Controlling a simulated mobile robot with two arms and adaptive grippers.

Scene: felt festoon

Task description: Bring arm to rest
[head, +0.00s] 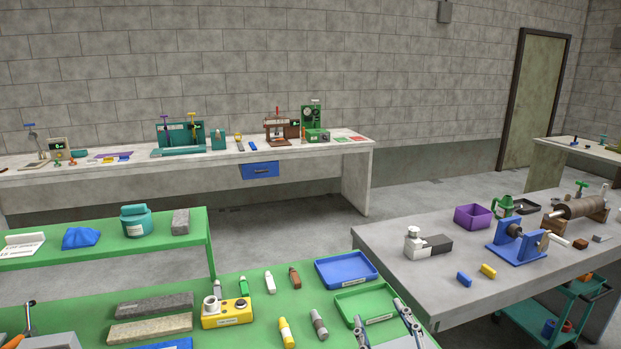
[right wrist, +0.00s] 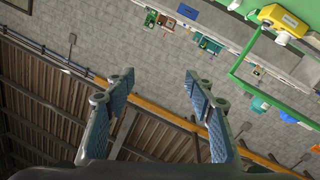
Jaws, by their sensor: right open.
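My right gripper (head: 378,312) shows at the bottom of the head view, over the right part of the green table (head: 255,308). Its two fingers are apart, with nothing between them. In the right wrist view the same gripper (right wrist: 157,78) is open and empty, its blue-padded fingers spread. The wrist camera sees the wall and ceiling at a tilt. My left gripper does not show in either view.
The green table holds a green tray (head: 364,306), a blue tray (head: 346,269), a yellow device (head: 227,313) and several small markers. A grey table (head: 455,275) with a blue stand (head: 517,245) is to the right. Bare floor (head: 290,230) lies behind the green table.

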